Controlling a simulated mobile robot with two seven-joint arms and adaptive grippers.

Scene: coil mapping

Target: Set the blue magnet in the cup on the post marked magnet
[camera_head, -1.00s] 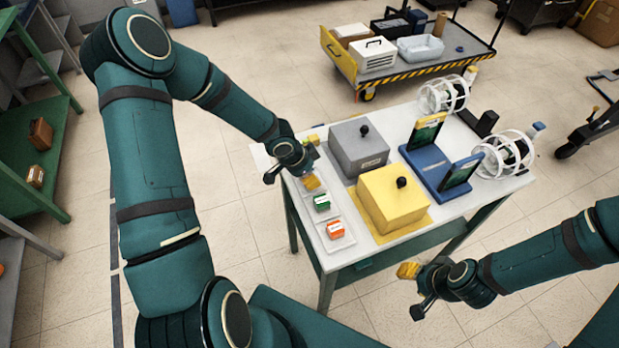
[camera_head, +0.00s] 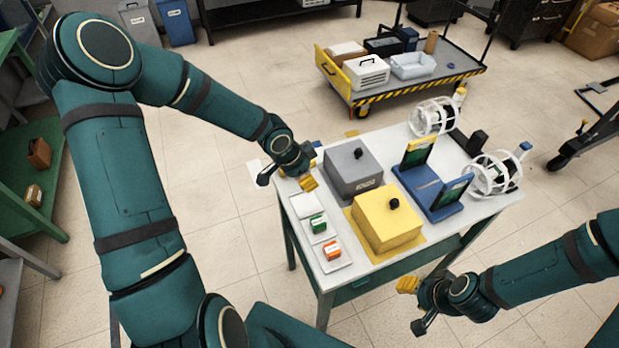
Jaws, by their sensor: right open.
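No blue magnet can be made out for certain. A small blue patch shows just behind my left gripper (camera_head: 306,182), and I cannot tell what it is. That gripper is over the table's left end, its yellow fingertips pointing down near an empty white tray (camera_head: 305,204); its jaws are too small to read. A green block (camera_head: 318,224) and an orange block (camera_head: 332,249) lie in white trays nearer me. Two white cage-like coils (camera_head: 432,116) (camera_head: 494,174) stand at the right. No post or cup marking is readable. My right gripper (camera_head: 408,285) is open and empty, off the table's front edge.
A grey box (camera_head: 353,172) and a yellow box (camera_head: 387,222), both with black knobs, fill the middle of the table (camera_head: 350,278). A blue stand (camera_head: 418,182) with upright panels is to their right. A yellow-edged cart (camera_head: 345,82) stands behind.

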